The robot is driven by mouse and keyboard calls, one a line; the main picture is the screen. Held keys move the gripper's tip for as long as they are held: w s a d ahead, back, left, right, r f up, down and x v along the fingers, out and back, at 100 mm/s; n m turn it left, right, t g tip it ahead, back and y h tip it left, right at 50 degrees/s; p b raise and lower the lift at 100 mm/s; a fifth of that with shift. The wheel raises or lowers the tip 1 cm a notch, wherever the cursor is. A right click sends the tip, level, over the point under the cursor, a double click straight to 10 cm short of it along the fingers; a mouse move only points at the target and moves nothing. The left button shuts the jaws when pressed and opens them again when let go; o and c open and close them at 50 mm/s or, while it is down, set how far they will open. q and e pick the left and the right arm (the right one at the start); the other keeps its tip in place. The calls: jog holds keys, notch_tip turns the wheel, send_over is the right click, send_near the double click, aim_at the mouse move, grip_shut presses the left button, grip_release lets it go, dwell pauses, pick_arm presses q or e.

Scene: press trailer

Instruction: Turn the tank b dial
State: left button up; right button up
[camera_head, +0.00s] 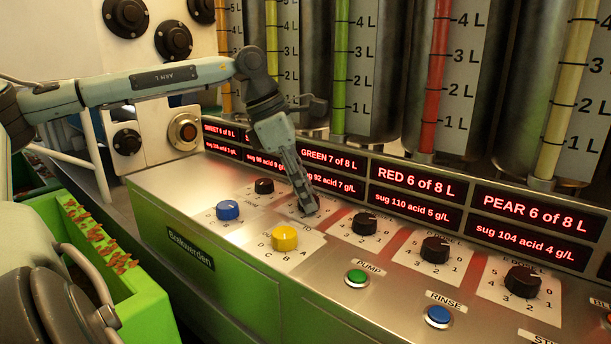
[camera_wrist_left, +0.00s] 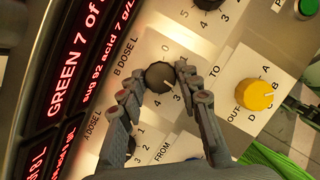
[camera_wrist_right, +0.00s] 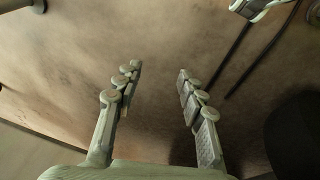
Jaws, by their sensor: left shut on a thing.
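The tank b dial (camera_wrist_left: 160,77) is a black round knob on a white plate marked "B DOSE L" in the left wrist view. My left gripper (camera_head: 308,210) reaches down over it in the head view and hides it there. In the left wrist view the two fingers of my left gripper (camera_wrist_left: 158,86) stand on either side of the knob, shut on it. Which number the knob points to is hard to tell. My right gripper (camera_wrist_right: 158,78) is open and empty in the right wrist view, away from the panel, before a brownish surface.
Other black dials (camera_head: 364,222), a blue knob (camera_head: 228,210) and a yellow knob (camera_head: 284,238) stand close by. A green pump button (camera_head: 357,277) and a blue rinse button (camera_head: 439,315) sit in front. Red displays (camera_head: 416,185) and tanks (camera_head: 375,70) rise behind.

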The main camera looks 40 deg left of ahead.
pick_arm(q)
jog(key=m+g+p, duration=0.1)
jog(key=m+p, duration=0.1)
jog(key=shift+w+m+h, duration=0.1)
jog(key=shift+m+h, duration=0.2)
jog(key=shift+m, duration=0.1)
jog(key=shift+m+p, duration=0.3)
jog(key=shift+m, duration=0.1)
pick_arm(e)
jog(key=s+f, duration=0.3)
jog(key=f, duration=0.6)
jog(key=shift+s+d+f+g, duration=0.25)
jog(key=shift+d+f+g, duration=0.05)
jog(key=shift+d+f, duration=0.05)
pick_arm(q)
jog(key=o, duration=1.2)
jog(key=shift+c, duration=0.2)
jog(key=shift+a+r, duration=0.1)
jog(key=shift+r, duration=0.05)
jog(key=v, duration=1.1)
jog(key=shift+a+r, duration=0.2)
jog(key=shift+r, duration=0.15)
jog(key=shift+d+f, duration=0.1)
